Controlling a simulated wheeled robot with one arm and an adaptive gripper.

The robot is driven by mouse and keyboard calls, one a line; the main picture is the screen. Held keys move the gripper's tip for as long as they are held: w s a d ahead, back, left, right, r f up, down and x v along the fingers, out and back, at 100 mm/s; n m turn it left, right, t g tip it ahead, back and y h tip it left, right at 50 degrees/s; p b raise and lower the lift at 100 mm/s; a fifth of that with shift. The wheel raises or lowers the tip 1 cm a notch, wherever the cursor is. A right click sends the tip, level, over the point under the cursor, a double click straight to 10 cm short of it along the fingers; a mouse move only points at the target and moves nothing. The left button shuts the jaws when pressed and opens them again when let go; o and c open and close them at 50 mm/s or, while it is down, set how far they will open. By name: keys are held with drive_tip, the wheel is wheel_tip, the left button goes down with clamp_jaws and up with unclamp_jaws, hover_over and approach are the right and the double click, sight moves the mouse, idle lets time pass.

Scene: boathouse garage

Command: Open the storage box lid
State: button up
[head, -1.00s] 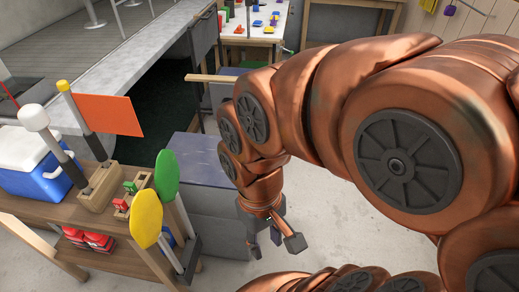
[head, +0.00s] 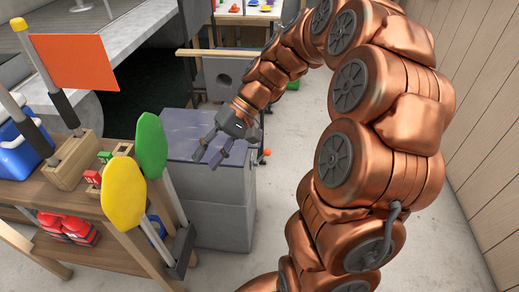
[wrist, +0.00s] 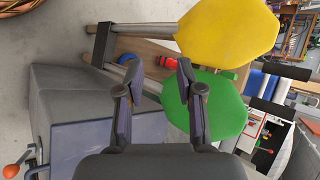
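The storage box (head: 228,212) is grey with a dull blue lid (head: 183,146) and stands on the floor beside the wooden bench. The lid lies flat and looks shut. My gripper (head: 206,160) is above the lid's right part, fingers apart and empty, pointing to the lower left. Whether a finger touches the lid is unclear. In the wrist view the box's grey side (wrist: 75,98) and blue lid (wrist: 75,145) are at the left. My open gripper (wrist: 155,75) is in the middle there, with nothing between its fingers.
A yellow paddle (head: 123,192) and a green paddle (head: 151,146) stand close left of the box. The wooden bench (head: 75,190) holds a blue cooler (head: 18,150) and an orange flag (head: 72,62). An orange knob (head: 266,152) shows right of the box. A plank wall (head: 480,110) is at right.

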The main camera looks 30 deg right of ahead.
drive_tip(key=w+d+f+m+t+y+b, duration=0.1)
drive_tip(key=w+d+f+b, duration=0.1)
drive_tip(key=d, duration=0.3)
drive_tip(key=w+d+f+m+t+y+b, duration=0.1)
drive_tip(key=w+d+f+t+b, duration=0.1)
drive_tip(key=w+d+f, duration=0.2)
drive_tip(key=w+d+f+m+t+b, duration=0.1)
drive_tip(key=w+d+f+t+b, duration=0.1)
drive_tip(key=d, duration=0.3)
drive_tip(key=shift+w+d+f+y+b, duration=0.2)
drive_tip(key=shift+w+f+b, duration=0.1)
drive_tip(key=shift+w+f, duration=0.15)
drive_tip(key=shift+w+d+f+y+b, duration=0.2)
drive_tip(key=shift+w+f+b, duration=0.1)
drive_tip(key=shift+w+f, duration=0.1)
drive_tip(key=w+d+f+m+t+b, duration=0.1)
drive_tip(key=d+f+m+t+b, duration=0.2)
drive_tip(key=d, duration=0.5)
drive_tip(key=d+f+t+b, duration=0.25)
drive_tip(key=d+f, duration=0.25)
drive_tip(key=d, duration=0.3)
drive_tip(key=shift+h, duration=0.3)
drive_tip(key=shift+x, duration=4.05)
drive_tip(key=shift+c, duration=0.4)
clamp_jaws()
